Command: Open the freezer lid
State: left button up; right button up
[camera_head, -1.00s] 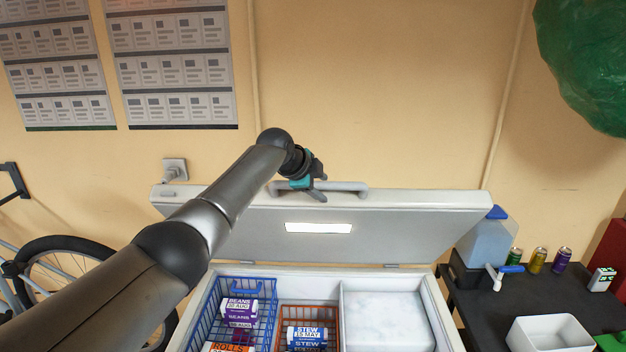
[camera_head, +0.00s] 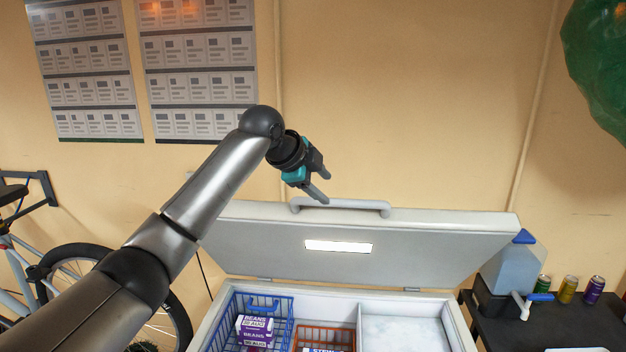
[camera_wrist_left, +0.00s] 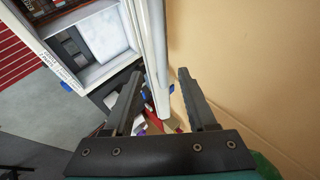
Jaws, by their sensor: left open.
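The white chest freezer (camera_head: 452,318) stands against the wall with its lid (camera_head: 440,238) raised, tilted back towards the wall. The inside of the lid faces me and has a lit panel. The grey bar handle (camera_head: 350,207) runs along the lid's upper edge. My left gripper (camera_head: 324,188) is open and empty, just above the left end of the handle and apart from it. In the left wrist view the two fingers (camera_wrist_left: 160,102) are spread, with the lid's edge (camera_wrist_left: 150,50) beyond them. My right gripper is not in view.
Inside the freezer are a blue wire basket (camera_head: 232,312) with packets, an orange basket (camera_head: 310,335) and a frosty white block (camera_head: 400,335). A bicycle (camera_head: 60,262) stands at left. A dark table (camera_head: 545,325) with a water jug (camera_head: 512,268) and cans stands at right.

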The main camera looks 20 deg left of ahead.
pick_arm(q)
jog(key=shift+v, duration=2)
